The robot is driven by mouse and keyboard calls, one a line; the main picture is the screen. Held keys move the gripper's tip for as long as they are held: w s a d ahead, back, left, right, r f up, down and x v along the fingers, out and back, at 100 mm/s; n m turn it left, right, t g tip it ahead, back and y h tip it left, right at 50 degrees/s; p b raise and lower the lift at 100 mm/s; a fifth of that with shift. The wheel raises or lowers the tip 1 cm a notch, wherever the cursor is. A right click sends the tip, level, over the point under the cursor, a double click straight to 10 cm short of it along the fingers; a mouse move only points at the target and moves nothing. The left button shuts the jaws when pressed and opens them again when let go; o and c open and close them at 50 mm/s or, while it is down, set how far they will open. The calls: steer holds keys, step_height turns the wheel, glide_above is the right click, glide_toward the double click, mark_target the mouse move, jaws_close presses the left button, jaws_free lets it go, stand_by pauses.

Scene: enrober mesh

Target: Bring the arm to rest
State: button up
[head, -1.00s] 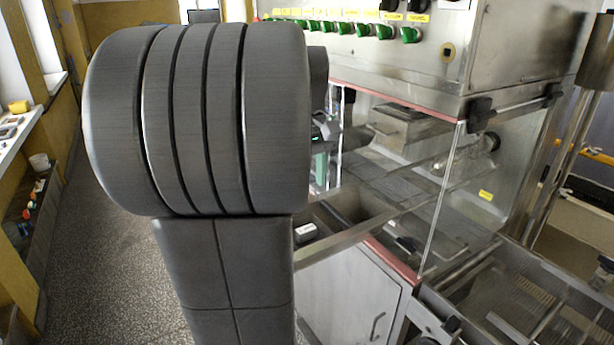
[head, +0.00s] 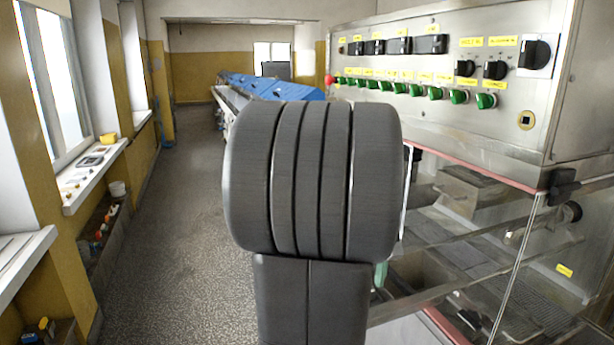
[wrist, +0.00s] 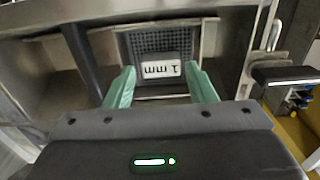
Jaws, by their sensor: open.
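My gripper (wrist: 162,88) shows in the wrist view with its two green fingers spread apart. It is open and nothing is between the fingertips that I can see being held. In the head view my dark arm fills the middle and hides most of the gripper; a bit of green shows beside the arm at lower right.
The steel machine (head: 450,100) with knobs, green switches and a clear guard (head: 520,250) stands close on the right of my arm. An open speckled floor aisle (head: 180,220) runs ahead on the left. A window sill (head: 95,175) with small items lines the left wall.

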steer(key=shift+s+r, duration=0.1)
steer(key=shift+r, duration=0.9)
